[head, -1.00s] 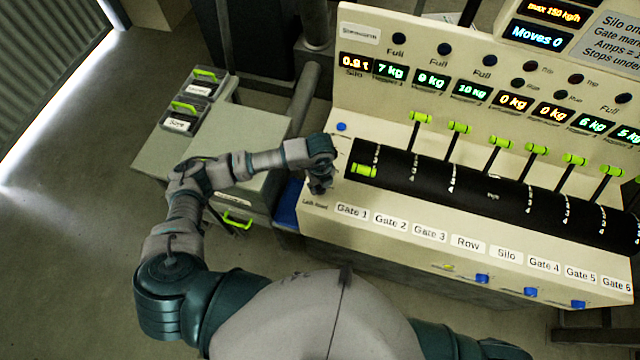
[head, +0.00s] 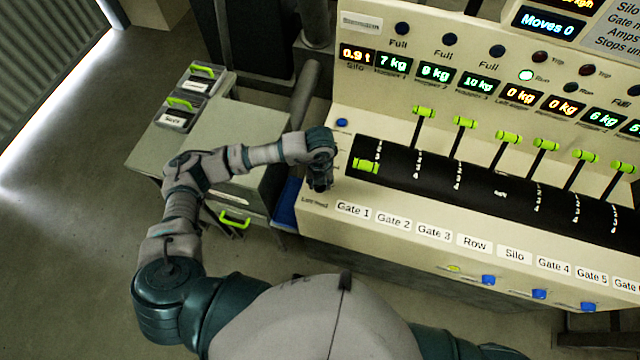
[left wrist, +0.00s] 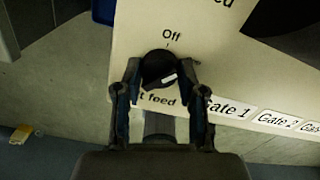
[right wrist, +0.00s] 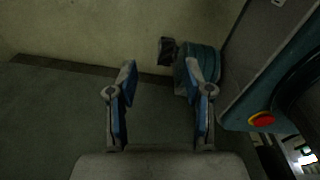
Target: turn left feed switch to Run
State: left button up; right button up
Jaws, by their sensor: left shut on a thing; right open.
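The left feed switch is a round black knob (left wrist: 157,68) with a white mark pointing to the right in the left wrist view. "Off" is printed above it, and a partly covered label ending in "feed" is below. My left gripper (left wrist: 161,74) is shut on the knob, one finger on each side. In the head view, my left gripper (head: 320,184) is at the console's left end, and the knob is hidden behind it. A Run lamp (head: 526,75) on the back panel is lit. My right gripper (right wrist: 161,68) is open and empty.
The sloped console (head: 420,226) carries a row of gate levers with green handles (head: 465,122) to the right of my left gripper. A grey cabinet (head: 236,135) with lidded boxes (head: 190,95) stands to the left. The floor at far left is clear.

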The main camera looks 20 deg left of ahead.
pick_arm(q)
jog(key=m+b, duration=0.2)
jog(key=m, duration=0.1)
jog(key=shift+f+m+b, duration=0.3)
jog(key=shift+m, duration=0.3)
jog(key=shift+m+b, duration=0.7)
jog(key=shift+b, duration=0.1)
jog(key=shift+r+m, duration=0.2)
jog(key=shift+m, duration=0.2)
pick_arm(e)
jog(key=w+a+f, duration=0.1)
jog(key=w+f, duration=0.1)
jog(key=w, duration=0.4)
jog(key=shift+a+f, duration=0.15)
jog(key=shift+a, duration=0.1)
pick_arm(q)
jog(key=o, duration=1.2)
jog(key=shift+c, duration=0.2)
jog(key=shift+r, duration=0.1)
notch_tip(320, 180, up, 12)
